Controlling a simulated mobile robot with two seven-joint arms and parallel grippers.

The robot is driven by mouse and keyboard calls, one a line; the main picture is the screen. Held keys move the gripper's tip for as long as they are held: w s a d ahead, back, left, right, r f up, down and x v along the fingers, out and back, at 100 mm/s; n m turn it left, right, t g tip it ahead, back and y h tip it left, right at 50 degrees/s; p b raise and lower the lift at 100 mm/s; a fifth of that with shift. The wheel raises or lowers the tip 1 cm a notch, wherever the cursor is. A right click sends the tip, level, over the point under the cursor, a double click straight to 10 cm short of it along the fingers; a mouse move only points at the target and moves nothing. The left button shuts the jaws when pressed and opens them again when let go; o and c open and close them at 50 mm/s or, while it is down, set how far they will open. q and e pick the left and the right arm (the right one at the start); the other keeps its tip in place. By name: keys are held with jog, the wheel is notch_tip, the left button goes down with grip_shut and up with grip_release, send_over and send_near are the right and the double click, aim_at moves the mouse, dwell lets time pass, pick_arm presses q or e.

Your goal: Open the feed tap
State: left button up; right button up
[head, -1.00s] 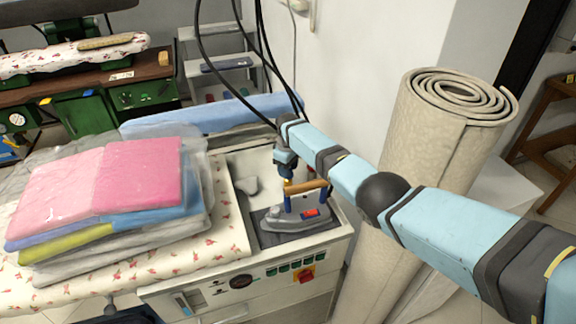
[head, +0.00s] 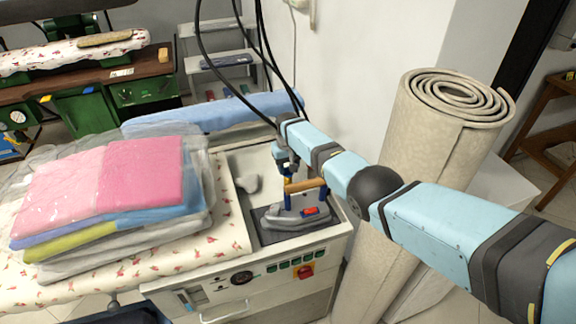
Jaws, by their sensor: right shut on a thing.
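My right arm reaches in from the right, and my right gripper (head: 284,164) points down over the ironing unit, just behind the iron. It is shut on a small part that looks like the feed tap. Only a brass-yellow piece of it (head: 287,172) shows beneath the jaws; the gripper hides most of it, and how far it is turned cannot be told. The grey iron (head: 290,218), with a wooden handle on blue posts, stands on a dark rest close in front of the gripper. My left gripper is out of view.
The ironing unit's front panel (head: 262,283) carries a gauge, green switches and a red knob. Bagged folded laundry (head: 110,185) lies on the board to the left. A rolled carpet (head: 430,140) stands close beside my right arm. Black cables hang behind the gripper.

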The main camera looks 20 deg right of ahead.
dwell(0.4)
jog(key=o, duration=0.9)
jog(key=shift+r, duration=0.1)
notch_tip(320, 180, up, 6)
jog(key=shift+f+p, duration=0.1)
jog(key=shift+p, duration=0.8)
notch_tip(320, 180, up, 8)
jog(key=shift+f, duration=0.1)
